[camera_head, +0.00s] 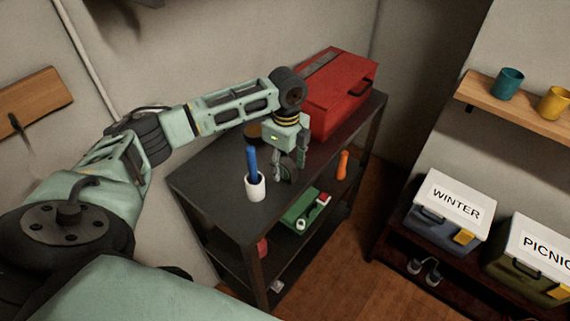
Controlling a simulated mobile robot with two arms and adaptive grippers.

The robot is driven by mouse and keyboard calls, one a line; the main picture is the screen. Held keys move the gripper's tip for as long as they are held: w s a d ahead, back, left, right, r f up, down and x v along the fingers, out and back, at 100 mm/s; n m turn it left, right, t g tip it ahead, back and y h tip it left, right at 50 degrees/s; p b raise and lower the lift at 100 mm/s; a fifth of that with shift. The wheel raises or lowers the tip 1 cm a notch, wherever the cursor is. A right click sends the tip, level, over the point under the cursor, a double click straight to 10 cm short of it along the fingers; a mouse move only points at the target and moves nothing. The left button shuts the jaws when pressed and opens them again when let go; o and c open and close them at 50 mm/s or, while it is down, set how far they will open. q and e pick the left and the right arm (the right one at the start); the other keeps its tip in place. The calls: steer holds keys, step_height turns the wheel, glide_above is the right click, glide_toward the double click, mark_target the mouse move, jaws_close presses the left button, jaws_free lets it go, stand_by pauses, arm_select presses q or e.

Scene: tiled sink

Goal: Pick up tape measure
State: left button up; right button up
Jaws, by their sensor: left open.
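My left gripper (290,168) points down over the top of the dark shelf unit (215,183), with its fingers apart. A small dark grey object (288,173) shows low between the fingers, against the dark top. It may be the tape measure, but it is too small and dark to be sure. I cannot tell whether the fingers touch it. A brownish-yellow round thing (253,131) is partly hidden behind my left arm. My right gripper is out of view.
A red toolbox (335,100) stands behind the gripper. A white cup (255,187) holding a blue item is to its left, an orange handle (342,165) to its right. A green tray (298,213) is on the lower shelf. Labelled boxes (447,215) stand at right.

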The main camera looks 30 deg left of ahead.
arm_select(q)
steer(key=shift+w+a+f, duration=0.15)
steer(key=shift+w+f, duration=0.05)
steer(key=shift+f, duration=0.8)
steer(key=shift+s+r, duration=0.1)
steer(key=shift+s, duration=0.1)
steer(key=shift+c, duration=0.3)
steer(key=shift+w, duration=0.15)
steer(key=c, duration=0.6)
jaws_close()
